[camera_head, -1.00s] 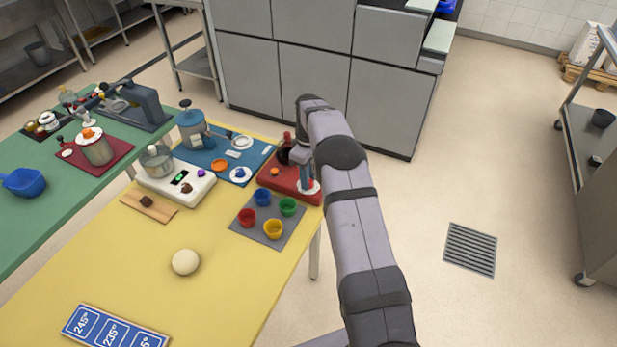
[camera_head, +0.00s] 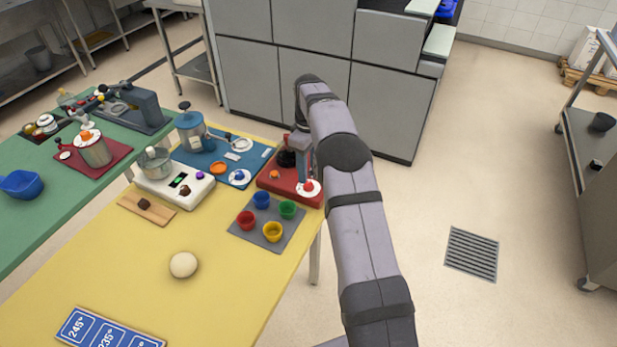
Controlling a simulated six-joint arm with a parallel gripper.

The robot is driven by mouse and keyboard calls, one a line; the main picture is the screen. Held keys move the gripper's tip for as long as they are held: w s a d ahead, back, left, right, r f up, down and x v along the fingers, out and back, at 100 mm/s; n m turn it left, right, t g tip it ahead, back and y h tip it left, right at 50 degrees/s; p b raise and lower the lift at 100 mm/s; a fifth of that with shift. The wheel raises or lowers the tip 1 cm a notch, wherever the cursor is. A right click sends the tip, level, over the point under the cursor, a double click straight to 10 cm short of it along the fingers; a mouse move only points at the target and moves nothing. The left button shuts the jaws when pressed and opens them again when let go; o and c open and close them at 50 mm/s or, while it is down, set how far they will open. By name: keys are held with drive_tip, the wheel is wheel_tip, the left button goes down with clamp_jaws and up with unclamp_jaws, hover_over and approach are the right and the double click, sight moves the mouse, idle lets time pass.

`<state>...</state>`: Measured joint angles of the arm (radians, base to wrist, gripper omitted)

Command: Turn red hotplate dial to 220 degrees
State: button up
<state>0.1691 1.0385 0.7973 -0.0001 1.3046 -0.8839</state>
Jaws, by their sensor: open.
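The red hotplate (camera_head: 283,187) stands at the far right corner of the yellow table. Its dial (camera_head: 308,187), a red knob on a white disc, is at the plate's right front corner and shows clear of my gripper. The dial's marks are too small to read. A small orange knob (camera_head: 274,174) is on the plate's left side. My gripper (camera_head: 288,158) is open, a dark shape above the back of the red hotplate, behind and left of the dial. The dark vessel on that plate is mostly hidden by it.
A grey mat (camera_head: 256,236) with several coloured cups lies in front of the red hotplate. A white hotplate (camera_head: 172,190) and a blue base (camera_head: 215,164) stand to its left. A dough ball (camera_head: 183,265) and a blue temperature sign (camera_head: 105,330) lie nearer on the yellow table (camera_head: 140,285).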

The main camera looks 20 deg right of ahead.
drive_tip(key=shift+r, duration=1.05)
drive_tip(key=shift+s+a+r, duration=0.3)
drive_tip(key=s+a+m, duration=0.2)
drive_tip(key=s+a, duration=0.1)
drive_tip(key=s, duration=0.8)
drive_tip(key=s+a+m, duration=0.3)
drive_tip(key=s, duration=0.8)
drive_tip(key=s+a+f+m, duration=0.1)
drive_tip(key=s+a+m, duration=0.2)
drive_tip(key=s, duration=0.9)
drive_tip(key=shift+f, duration=0.15)
drive_tip(key=shift+c, duration=0.3)
